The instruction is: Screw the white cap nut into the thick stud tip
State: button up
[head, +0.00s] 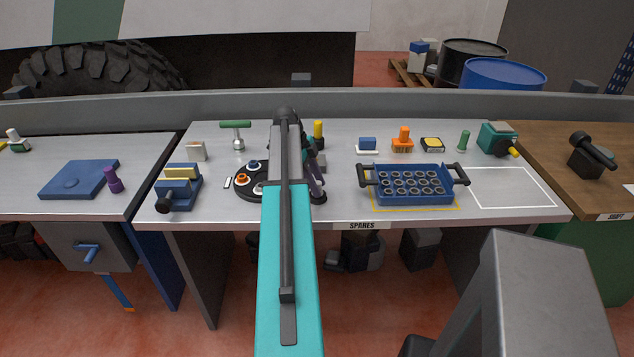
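A black round-ended tray (240,193) lies on the middle bench, partly hidden behind my arm. It holds small ring-like parts, among them an orange one (243,181) and a whitish one (258,188). The whitish one may be the white cap nut, but it is too small to be sure. I cannot pick out the thick stud tip. My gripper (315,185) seems to be over the right part of the tray, mostly hidden behind my teal arm. Its fingertips and anything between them cannot be made out.
A blue vise (180,187) stands left of the tray, with a green-handled tool (236,132) behind. A blue crate (413,198) with several round sockets sits to the right. Beyond it, a white-outlined area (510,188) is bare. Small coloured parts line the back.

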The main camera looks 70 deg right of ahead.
jog(key=shift+n+h, duration=0.4)
jog(key=shift+n, duration=0.4)
jog(key=shift+a+n, duration=0.1)
jog(key=shift+n, duration=0.2)
jog(key=shift+n+h, duration=0.3)
jog(key=shift+n, duration=0.3)
jog(key=shift+n+t, duration=0.3)
jog(key=shift+n, duration=0.5)
jog(key=shift+h, duration=0.3)
jog(key=shift+n+t, duration=0.3)
jog(key=shift+n, duration=0.6)
